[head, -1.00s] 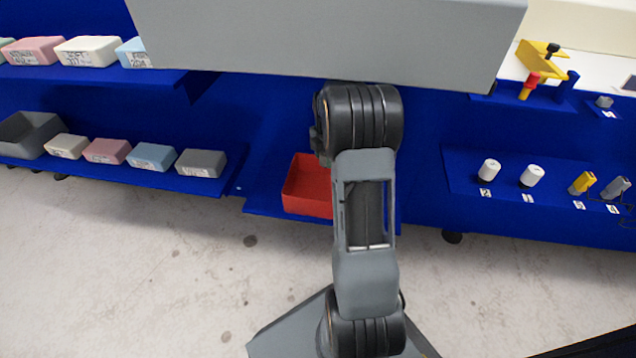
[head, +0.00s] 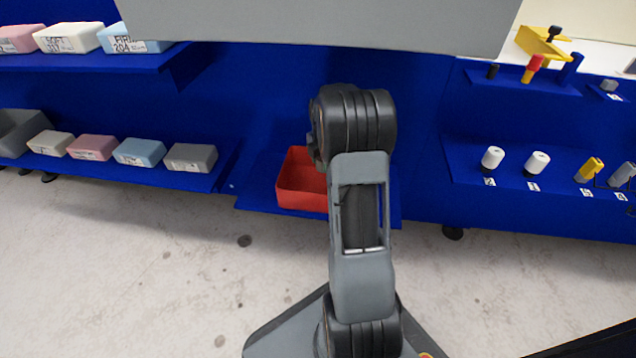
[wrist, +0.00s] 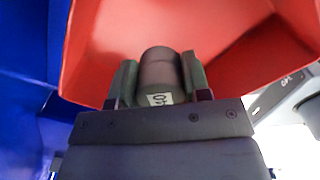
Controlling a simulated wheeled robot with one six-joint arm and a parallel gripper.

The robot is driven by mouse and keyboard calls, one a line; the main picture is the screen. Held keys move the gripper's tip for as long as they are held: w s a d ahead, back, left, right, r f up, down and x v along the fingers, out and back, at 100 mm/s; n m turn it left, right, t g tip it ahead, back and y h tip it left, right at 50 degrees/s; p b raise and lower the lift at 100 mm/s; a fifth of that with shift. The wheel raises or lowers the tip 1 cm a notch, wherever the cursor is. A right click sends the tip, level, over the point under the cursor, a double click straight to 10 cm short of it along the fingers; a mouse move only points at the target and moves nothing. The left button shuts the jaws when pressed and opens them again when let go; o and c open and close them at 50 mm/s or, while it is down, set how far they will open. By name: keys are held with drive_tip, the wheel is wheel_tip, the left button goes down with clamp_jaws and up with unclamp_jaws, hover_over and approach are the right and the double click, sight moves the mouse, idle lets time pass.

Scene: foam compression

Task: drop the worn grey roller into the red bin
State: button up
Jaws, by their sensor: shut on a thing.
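In the wrist view the worn grey roller (wrist: 159,73) is clamped between the two fingers of my gripper (wrist: 158,82). It is a dark grey cylinder with a white label on it. The red bin (wrist: 200,30) fills the background behind the roller and my fingers. In the head view the red bin (head: 297,185) sits on the low blue shelf in the middle, partly covered by my arm. My gripper and the roller are hidden in the head view.
White rollers (head: 537,163) and yellow and grey tools stand on the right shelf (head: 470,172). Labelled foam blocks (head: 140,152) line the left shelves. A grey bin (head: 20,130) stands at far left. The floor in front is clear.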

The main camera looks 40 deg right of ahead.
drive_tip(key=o, duration=1.3)
drive_tip(key=shift+c, duration=0.2)
drive_tip(key=shift+r, duration=0.15)
wheel_tip(320, 180, up, 7)
drive_tip(key=p, duration=0.4)
drive_tip(key=shift+r, duration=0.15)
